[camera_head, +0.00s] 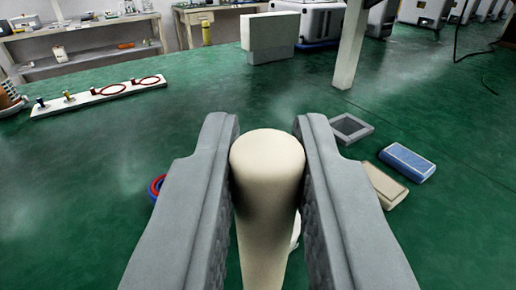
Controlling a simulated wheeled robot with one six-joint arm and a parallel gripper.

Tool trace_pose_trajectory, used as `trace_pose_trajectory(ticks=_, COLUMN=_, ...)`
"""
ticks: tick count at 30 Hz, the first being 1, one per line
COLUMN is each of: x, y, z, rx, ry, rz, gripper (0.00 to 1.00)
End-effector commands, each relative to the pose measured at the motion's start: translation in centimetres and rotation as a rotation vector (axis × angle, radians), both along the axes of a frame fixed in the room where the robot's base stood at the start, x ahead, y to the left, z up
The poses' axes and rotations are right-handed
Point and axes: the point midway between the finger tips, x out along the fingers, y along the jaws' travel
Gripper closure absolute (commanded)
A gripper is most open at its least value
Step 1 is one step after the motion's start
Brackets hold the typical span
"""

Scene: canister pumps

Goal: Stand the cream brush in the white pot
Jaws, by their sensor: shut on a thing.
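A cream rounded handle, which looks like the cream brush (265,190), fills the space between the two grey fingers of my gripper (268,165). My gripper is shut on it, with a finger pressed against each side. The rounded end points away from me and the shaft runs down out of the picture. The bristles are not in view. A small pale thing shows low behind the handle, mostly hidden, and I cannot tell whether it is the white pot.
Right of my gripper lie a grey square tray (351,127), a beige block (385,186) and a blue block (407,163). A red and blue ring (157,187) is partly hidden at left. A white board (99,96) lies further left. The green floor between is open.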

Motion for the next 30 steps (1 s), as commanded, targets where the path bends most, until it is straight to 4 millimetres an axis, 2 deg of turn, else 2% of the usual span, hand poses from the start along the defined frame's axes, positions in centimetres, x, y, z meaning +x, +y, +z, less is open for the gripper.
trace_pose_trajectory(ticks=30, x=0.0, y=0.0, z=-6.5, rx=0.000, ry=-0.001, rz=0.000, gripper=1.00)
